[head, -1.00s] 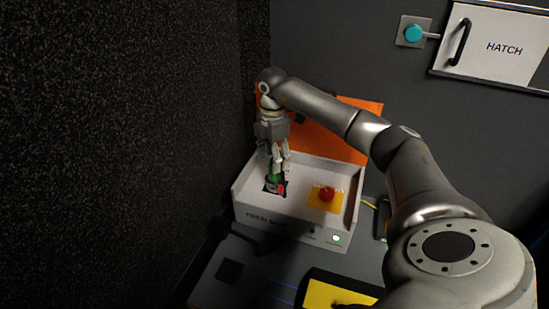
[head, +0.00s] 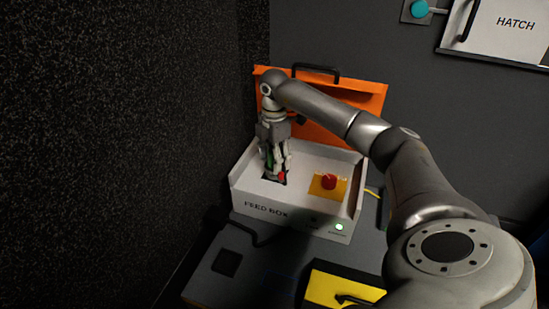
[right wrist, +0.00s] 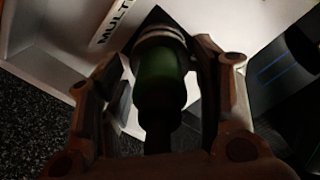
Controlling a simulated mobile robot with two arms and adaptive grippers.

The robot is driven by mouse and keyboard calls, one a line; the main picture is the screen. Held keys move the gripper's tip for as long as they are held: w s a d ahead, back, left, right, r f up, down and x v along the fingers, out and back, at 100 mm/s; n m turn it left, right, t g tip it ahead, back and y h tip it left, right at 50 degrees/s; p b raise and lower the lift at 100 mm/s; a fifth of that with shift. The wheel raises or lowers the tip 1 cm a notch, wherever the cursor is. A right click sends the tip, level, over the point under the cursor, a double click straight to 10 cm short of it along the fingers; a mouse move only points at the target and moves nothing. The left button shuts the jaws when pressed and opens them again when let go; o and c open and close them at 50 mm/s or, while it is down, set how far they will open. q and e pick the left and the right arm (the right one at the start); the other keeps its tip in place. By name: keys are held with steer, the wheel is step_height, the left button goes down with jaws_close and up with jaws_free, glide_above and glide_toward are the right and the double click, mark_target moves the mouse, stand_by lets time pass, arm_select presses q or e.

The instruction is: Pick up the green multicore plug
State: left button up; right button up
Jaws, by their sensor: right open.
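The green multicore plug (right wrist: 160,85) stands between the two open fingers of my right gripper (right wrist: 160,60) in the right wrist view, with a metal ring at its far end near the panel. In the head view the plug (head: 269,159) is mostly hidden behind the fingers of my right gripper (head: 275,168), which points down into the feed box (head: 295,212). The plug sits at a dark square opening in the box's white panel, beside a small red part (head: 282,176). I cannot tell whether the fingers touch the plug. My left gripper is not in view.
A red button (head: 329,181) on a yellow plate is right of the plug inside the box. The orange lid (head: 370,100) stands open behind. A dark speckled wall (head: 130,120) is close on the left. A yellow piece with a black handle (head: 335,290) lies in front.

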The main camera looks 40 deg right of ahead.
steer(key=c, duration=1)
steer(key=shift+r, duration=0.1)
